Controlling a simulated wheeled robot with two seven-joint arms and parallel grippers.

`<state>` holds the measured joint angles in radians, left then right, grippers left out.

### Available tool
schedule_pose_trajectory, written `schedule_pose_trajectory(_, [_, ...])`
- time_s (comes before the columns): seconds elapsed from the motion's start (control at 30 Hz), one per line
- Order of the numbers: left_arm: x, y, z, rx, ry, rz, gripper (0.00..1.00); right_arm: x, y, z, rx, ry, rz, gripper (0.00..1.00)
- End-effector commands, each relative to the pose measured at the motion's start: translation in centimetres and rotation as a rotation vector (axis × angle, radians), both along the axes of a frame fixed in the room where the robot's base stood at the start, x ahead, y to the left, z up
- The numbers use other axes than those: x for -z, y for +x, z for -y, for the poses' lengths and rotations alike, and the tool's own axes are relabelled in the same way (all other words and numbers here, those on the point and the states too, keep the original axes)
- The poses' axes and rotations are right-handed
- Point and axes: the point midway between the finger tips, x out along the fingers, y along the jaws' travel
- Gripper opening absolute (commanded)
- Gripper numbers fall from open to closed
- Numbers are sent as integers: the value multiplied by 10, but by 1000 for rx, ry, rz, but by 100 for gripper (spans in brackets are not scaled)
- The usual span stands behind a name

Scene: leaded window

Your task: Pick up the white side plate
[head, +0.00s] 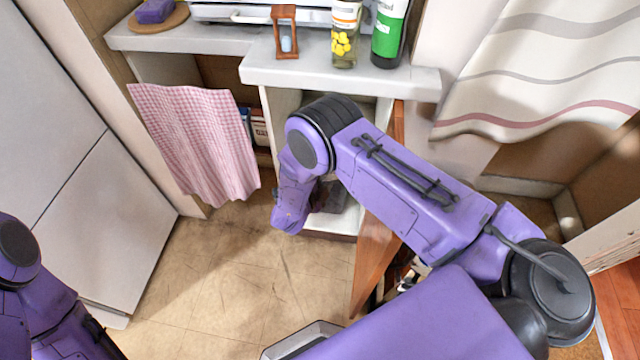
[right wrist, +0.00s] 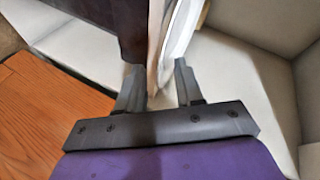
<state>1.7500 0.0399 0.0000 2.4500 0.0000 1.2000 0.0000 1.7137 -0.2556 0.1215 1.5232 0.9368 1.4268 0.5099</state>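The white side plate (right wrist: 181,28) appears to be the thin white disc standing on edge in the right wrist view, seen nearly edge-on, with a beige edge beside it. My right gripper (right wrist: 158,88) is open, its fingers apart. The plate's near edge comes down toward the gap between the fingertips; I cannot tell whether either finger touches it. In the head view my right arm reaches into the low cabinet, and its links hide the plate and most of the gripper. Only links of my left arm show at the lower left; its gripper is out of view.
A wooden door (head: 378,262) stands open beside my right arm. Above is a counter (head: 340,82) with an hourglass (head: 286,32), a jar (head: 345,35) and a green bottle (head: 388,30). A dark brown object (right wrist: 103,22) stands left of the plate. A pink cloth (head: 195,140) hangs left.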

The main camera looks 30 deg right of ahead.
Motion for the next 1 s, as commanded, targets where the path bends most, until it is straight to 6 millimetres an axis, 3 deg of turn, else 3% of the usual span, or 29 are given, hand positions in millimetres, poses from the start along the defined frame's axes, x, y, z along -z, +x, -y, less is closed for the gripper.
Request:
schedule_pose_trajectory(0.2, [0,0,0,0,0,0,35,0,0,0,0,0,0,33])
schedule_pose_trajectory(0.3, [0,0,0,0,0,0,35,0,0,0,0,0,0,0])
schedule_pose_trajectory(1.0, [-5,0,0,0,0,0,35,0,-14,-13,-1,0,-4,0])
